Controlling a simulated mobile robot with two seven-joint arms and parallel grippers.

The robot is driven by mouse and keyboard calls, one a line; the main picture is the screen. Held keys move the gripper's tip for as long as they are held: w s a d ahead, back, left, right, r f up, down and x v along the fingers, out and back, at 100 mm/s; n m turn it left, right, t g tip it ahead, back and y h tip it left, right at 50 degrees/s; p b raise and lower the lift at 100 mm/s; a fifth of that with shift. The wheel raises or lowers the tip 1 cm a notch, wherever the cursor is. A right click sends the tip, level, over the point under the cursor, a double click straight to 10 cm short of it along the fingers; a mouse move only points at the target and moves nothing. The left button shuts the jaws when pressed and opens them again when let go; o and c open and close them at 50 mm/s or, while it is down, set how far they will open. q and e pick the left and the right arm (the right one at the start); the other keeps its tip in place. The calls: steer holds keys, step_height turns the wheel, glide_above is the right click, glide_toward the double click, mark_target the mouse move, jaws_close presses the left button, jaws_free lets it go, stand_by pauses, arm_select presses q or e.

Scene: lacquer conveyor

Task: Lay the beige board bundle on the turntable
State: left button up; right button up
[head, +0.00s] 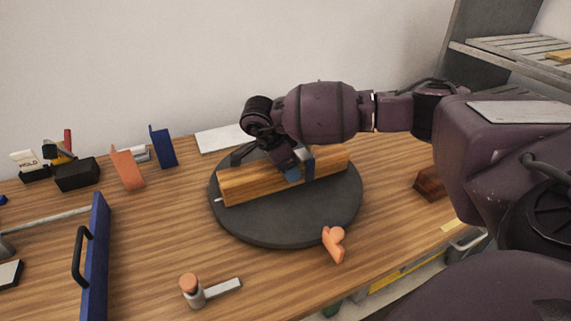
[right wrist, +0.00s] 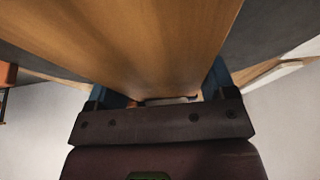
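The beige board bundle (head: 255,182), a long wood-coloured block, lies across the round dark turntable (head: 285,228), running from lower left to upper right. It looks level and seems to touch the disc; any small gap beneath cannot be seen. My right gripper (head: 300,168) reaches over it from behind. Its blue fingers sit on opposite sides of the bundle, near its middle. In the right wrist view the bundle (right wrist: 155,45) fills the space between the fingers (right wrist: 163,92), with no clear gap. My left gripper is out of view.
An orange piece (head: 333,243) stands by the turntable's front edge. A capped cylinder (head: 192,291) is at the front. A blue panel with a handle (head: 97,255) and an orange holder (head: 127,168) stand left. A dark red-brown block (head: 430,184) lies right.

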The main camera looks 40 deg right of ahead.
steer(key=o, duration=0.4)
steer(key=shift+a+r, duration=0.1)
steer(key=shift+r, duration=0.1)
steer(key=shift+a+r, duration=0.1)
steer(key=shift+r, duration=0.25)
steer(key=p+v, duration=0.1)
steer(key=v, duration=0.8)
steer(key=shift+w+a+r, duration=0.1)
steer(key=shift+a+r, duration=0.15)
steer(key=shift+r, duration=0.05)
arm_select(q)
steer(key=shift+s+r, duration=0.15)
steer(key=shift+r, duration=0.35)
arm_select(e)
steer(key=shift+a+r, duration=0.25)
steer(key=shift+r, duration=0.3)
